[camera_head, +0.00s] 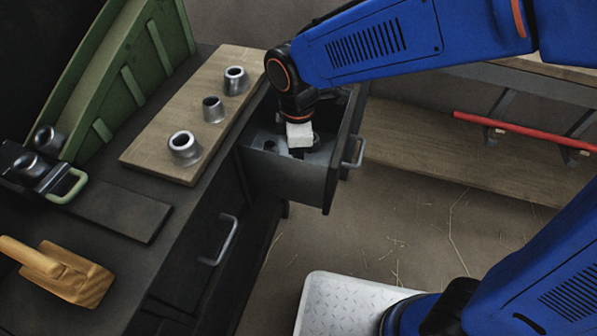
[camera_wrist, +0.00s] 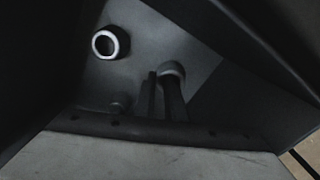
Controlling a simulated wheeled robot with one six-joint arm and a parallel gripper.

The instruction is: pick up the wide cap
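My gripper (camera_head: 297,153) reaches down into the open drawer (camera_head: 285,180). In the wrist view, its dark fingers (camera_wrist: 161,97) point into the drawer. A cap with a pale round rim (camera_wrist: 110,42) lies in the drawer, apart from the fingers. A second light-rimmed piece (camera_wrist: 173,69) shows just beyond the fingertips, partly hidden by them; I cannot tell whether they touch it. A small dark piece (camera_wrist: 119,105) lies left of the fingers. I cannot tell which is the wide cap, or whether the fingers are open or shut.
Three metal caps, front (camera_head: 184,148), middle (camera_head: 213,109) and rear (camera_head: 236,80), stand on a wooden board (camera_head: 150,156) left of the drawer. The drawer walls surround my gripper closely. A wooden brush (camera_head: 72,275) and a green rack (camera_head: 125,75) are on the bench.

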